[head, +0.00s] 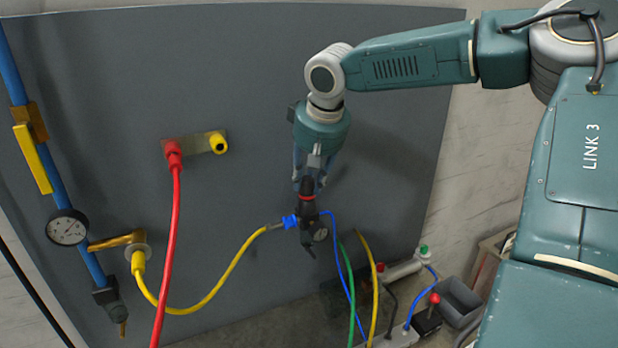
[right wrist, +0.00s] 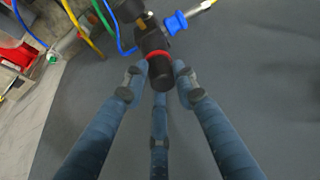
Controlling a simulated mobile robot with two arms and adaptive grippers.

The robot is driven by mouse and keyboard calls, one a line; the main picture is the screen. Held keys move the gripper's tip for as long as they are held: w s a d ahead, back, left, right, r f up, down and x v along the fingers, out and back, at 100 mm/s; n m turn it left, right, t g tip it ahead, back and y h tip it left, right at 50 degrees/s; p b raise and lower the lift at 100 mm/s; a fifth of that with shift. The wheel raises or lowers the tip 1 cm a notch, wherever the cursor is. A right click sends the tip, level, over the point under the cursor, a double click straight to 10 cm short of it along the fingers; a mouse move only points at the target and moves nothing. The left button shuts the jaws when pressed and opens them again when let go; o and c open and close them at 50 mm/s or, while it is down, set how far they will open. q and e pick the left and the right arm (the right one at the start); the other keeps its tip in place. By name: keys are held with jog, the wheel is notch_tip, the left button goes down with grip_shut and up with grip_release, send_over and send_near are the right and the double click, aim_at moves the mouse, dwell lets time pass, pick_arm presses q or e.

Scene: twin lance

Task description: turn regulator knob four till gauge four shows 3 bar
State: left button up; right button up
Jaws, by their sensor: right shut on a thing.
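A black regulator (head: 308,222) with a red ring stands in front of the grey panel, a blue fitting at its left side. Its black knob (head: 307,185) points up towards my right gripper (head: 308,178), which is shut on it from above. In the right wrist view the blue fingers (right wrist: 159,82) close around the knob (right wrist: 161,73). A small round gauge (head: 320,234) sits on the regulator's front; its reading is too small to tell. No number shows on the regulator. My left gripper is not in view.
A yellow hose (head: 222,277) and a blue hose (head: 346,262) run close to the regulator. A red hose (head: 171,240) hangs to the left. A larger gauge (head: 67,228) is on a blue pipe (head: 92,267). A grey bin (head: 459,301) stands low at right.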

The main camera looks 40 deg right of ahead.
jog(key=shift+w+r, duration=0.2)
jog(key=n+y, duration=0.1)
jog(key=n, duration=0.1)
jog(key=n+y, duration=0.1)
jog(key=n, duration=0.1)
jog(key=shift+d+n+t, duration=0.2)
jog(key=shift+n+t, duration=0.1)
jog(key=shift+n, duration=0.1)
jog(key=n, duration=0.2)
jog(key=n+y, duration=0.1)
jog(key=n, duration=0.1)
jog(key=shift+d+n+y, duration=0.1)
jog(key=shift+n+y, duration=0.2)
jog(key=n+g, duration=0.1)
jog(key=n, duration=0.1)
jog(key=n+y, duration=0.1)
jog(key=n, duration=0.1)
jog(key=shift+w+d+g, duration=0.1)
jog(key=shift+w+g, duration=0.1)
jog(key=shift+g, duration=0.2)
jog(key=shift+f+n+g+y, duration=0.1)
jog(key=shift+n+g+y, duration=0.25)
jog(key=shift+n, duration=0.85)
jog(key=shift+n+g+y, duration=0.35)
jog(key=shift+n, duration=0.85)
jog(key=o, duration=1.1)
jog(key=shift+c, duration=0.2)
jog(key=shift+a, duration=0.25)
